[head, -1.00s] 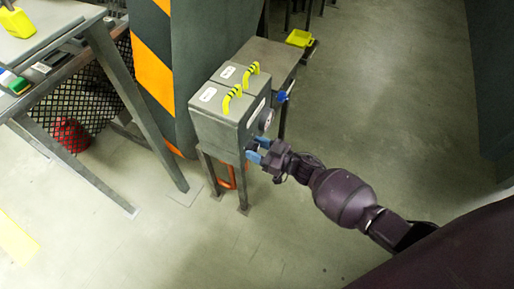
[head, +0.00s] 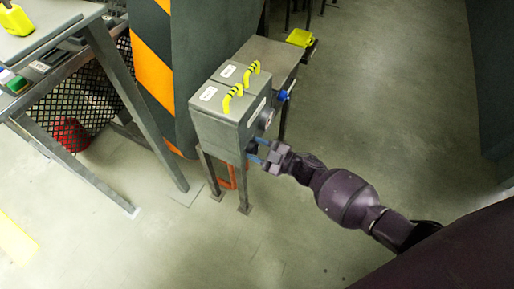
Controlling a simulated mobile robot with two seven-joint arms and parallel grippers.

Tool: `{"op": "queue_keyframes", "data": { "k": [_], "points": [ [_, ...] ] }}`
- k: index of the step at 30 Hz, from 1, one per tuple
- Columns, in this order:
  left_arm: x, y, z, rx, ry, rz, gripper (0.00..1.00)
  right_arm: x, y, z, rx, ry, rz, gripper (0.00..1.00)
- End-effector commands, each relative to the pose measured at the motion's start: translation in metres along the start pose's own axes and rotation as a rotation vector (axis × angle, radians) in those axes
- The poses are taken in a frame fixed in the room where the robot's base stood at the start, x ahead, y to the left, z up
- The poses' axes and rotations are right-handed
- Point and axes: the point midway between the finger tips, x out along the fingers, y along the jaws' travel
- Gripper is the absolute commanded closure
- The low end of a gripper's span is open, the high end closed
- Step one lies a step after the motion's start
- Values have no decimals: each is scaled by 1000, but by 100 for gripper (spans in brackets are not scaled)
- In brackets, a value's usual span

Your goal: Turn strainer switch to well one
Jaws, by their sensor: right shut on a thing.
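The grey strainer box (head: 222,128) stands on a metal frame in the middle of the head view, with two yellow-and-black handles (head: 232,97) on top. A dark switch knob (head: 251,146) sits low on its right-hand face. My right gripper (head: 257,150) reaches in from the lower right, with its blue fingers at that face, shut on the knob. The fingers partly hide the knob, and its pointer setting is too small to read. A round grey fitting (head: 267,118) is above the fingers. My left gripper is not in view.
A blue knob (head: 283,95) sits farther back on the same unit. A striped pillar (head: 188,75) stands behind the box. A workbench frame (head: 130,95) with mesh and a red container (head: 71,135) are at left. A yellow tray (head: 299,38) is behind. Floor at right is clear.

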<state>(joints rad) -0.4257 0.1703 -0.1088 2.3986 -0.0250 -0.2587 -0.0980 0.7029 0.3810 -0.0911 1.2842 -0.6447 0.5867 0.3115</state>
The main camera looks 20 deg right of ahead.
Motion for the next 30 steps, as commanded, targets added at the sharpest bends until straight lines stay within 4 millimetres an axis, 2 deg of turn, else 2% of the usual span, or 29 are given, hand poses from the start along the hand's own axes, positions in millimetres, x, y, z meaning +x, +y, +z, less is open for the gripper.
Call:
{"op": "queue_keyframes", "data": {
  "k": [21, 30],
  "points": [
    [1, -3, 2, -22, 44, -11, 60, -2, -5, 4, -673, -4, -2, 78],
    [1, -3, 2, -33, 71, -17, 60, -2, -5, 4, -890, -3, -3, 78]
  ]
}}
